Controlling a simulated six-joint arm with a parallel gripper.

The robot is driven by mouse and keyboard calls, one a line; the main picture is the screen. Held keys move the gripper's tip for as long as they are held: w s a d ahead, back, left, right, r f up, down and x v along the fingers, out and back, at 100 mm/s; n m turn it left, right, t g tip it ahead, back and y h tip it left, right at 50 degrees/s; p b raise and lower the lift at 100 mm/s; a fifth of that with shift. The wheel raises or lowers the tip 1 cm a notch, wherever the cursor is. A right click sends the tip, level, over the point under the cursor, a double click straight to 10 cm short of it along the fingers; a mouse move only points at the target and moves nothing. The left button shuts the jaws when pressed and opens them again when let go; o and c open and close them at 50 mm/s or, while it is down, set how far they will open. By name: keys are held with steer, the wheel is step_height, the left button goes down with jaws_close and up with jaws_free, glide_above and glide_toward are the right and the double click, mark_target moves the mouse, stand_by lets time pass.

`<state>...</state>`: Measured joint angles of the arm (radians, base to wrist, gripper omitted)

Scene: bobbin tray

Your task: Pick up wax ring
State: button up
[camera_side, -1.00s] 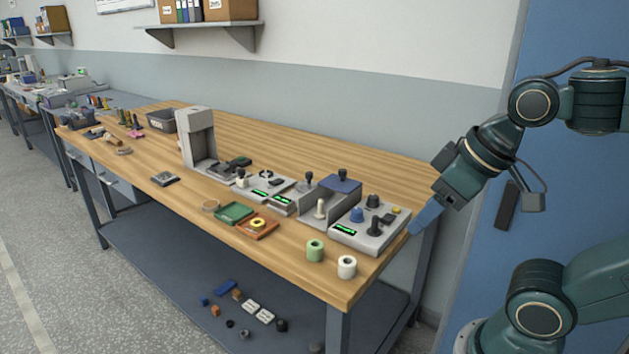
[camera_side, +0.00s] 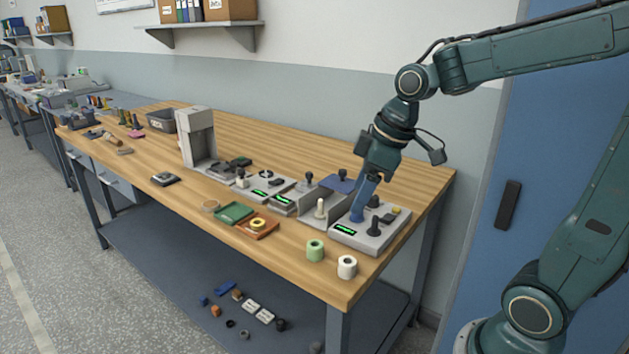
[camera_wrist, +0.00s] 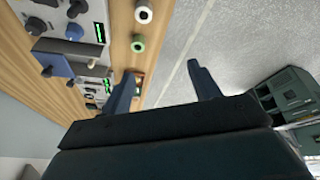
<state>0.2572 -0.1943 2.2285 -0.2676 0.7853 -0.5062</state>
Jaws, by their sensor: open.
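A small tan ring (camera_side: 210,205) lies flat on the wooden bench in the side view, left of the green tray (camera_side: 235,213). A yellow ring (camera_side: 258,223) sits in the orange tray (camera_side: 262,233) beside it. I cannot tell for sure which one is the wax ring. My gripper (camera_side: 360,212) is right of both, above the grey device with the green display, its blue fingers pointing down. In the wrist view my gripper (camera_wrist: 162,70) shows two fingers spread apart with nothing between them. Neither ring can be made out clearly there.
A green roll (camera_side: 315,251) and a white roll (camera_side: 347,267) stand at the front right bench edge. Grey devices with knobs (camera_side: 372,238) and a tall grey stand (camera_side: 197,140) line the middle.

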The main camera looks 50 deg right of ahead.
steer(key=w+d+f+n+y, duration=0.2)
steer(key=w+d+f+n, duration=0.2)
steer(key=w+d+f, duration=0.2)
steer(key=w+f, duration=0.2)
steer(key=w, duration=0.1)
steer(key=shift+w+d+g, duration=0.2)
steer(key=shift+d+g, duration=0.1)
steer(key=shift+d, duration=0.05)
steer(key=shift+f, duration=0.15)
glide_above(315, 245)
steer(key=s, duration=0.2)
steer(key=shift+d+f, duration=0.15)
steer(key=shift+f, duration=1.85)
steer(key=shift+d+f, duration=0.1)
steer(key=shift+f, duration=1.85)
steer(key=shift+f, duration=0.1)
steer(key=shift+x, duration=2.5)
steer(key=c, duration=1)
steer(key=shift+c, duration=0.2)
